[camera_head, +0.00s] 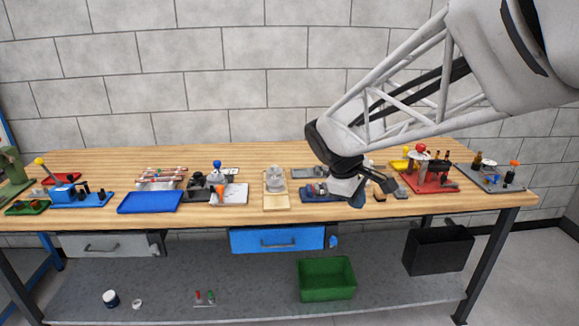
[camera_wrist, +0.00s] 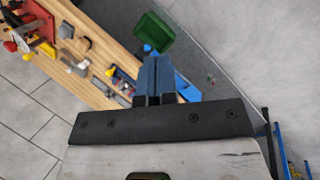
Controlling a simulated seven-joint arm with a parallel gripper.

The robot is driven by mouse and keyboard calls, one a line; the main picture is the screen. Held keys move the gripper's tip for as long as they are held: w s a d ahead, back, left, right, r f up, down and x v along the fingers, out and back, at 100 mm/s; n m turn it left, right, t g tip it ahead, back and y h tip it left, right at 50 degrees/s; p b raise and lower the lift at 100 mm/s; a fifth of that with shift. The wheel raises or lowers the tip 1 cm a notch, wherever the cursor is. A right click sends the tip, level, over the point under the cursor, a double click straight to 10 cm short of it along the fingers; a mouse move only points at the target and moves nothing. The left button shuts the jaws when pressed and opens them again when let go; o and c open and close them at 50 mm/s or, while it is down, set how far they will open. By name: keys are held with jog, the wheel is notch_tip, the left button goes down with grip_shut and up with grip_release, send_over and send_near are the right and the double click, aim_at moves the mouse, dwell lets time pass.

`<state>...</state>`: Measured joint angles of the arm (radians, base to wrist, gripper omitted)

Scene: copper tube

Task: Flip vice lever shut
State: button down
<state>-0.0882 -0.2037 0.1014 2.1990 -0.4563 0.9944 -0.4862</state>
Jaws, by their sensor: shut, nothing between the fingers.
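No part is clearly recognisable as the vice lever. A small fixture with a blue ball knob (camera_head: 217,164) stands left of the table's middle, with black and orange parts below it. Another fixture, on a red base with a red ball knob (camera_head: 421,148), stands to the right; its red base also shows at the top left of the wrist view (camera_wrist: 32,32). My gripper (camera_head: 357,200) is over the table's front part, right of the middle, apart from both knobs. In the wrist view, my blue fingers (camera_wrist: 155,76) are together with nothing between them.
A rack of copper tubes (camera_head: 160,175) and a blue tray (camera_head: 150,201) lie left of the middle. A yellow ball knob (camera_head: 39,161) stands at the far left. A blue drawer (camera_head: 277,239) hangs under the tabletop. A green bin (camera_head: 326,279) sits on the lower shelf.

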jog(key=w+a+f+n+h, duration=0.1)
jog(key=w+a+f+n, duration=0.1)
jog(key=w, duration=0.8)
jog(key=w+a+f+n+t+h, duration=0.1)
jog(key=w+f+n, duration=0.4)
jog(key=w, duration=0.5)
jog(key=w+a+f+n+h, duration=0.2)
jog(key=w+a+f+n, duration=0.1)
jog(key=w, duration=0.7)
jog(key=shift+w+f+n+t+h, duration=0.25)
jog(key=shift+f+n+h, duration=0.2)
jog(key=shift+n, duration=0.65)
jog(key=x, duration=1)
jog(key=shift+f, duration=0.1)
jog(key=shift+w+d, duration=0.15)
jog(key=shift+d, duration=0.35)
jog(key=shift+w+d, duration=0.15)
jog(key=shift+d, duration=0.3)
jog(key=shift+w+d, duration=0.15)
jog(key=shift+d, duration=0.3)
jog(key=shift+w+d, duration=0.15)
jog(key=shift+d, duration=0.3)
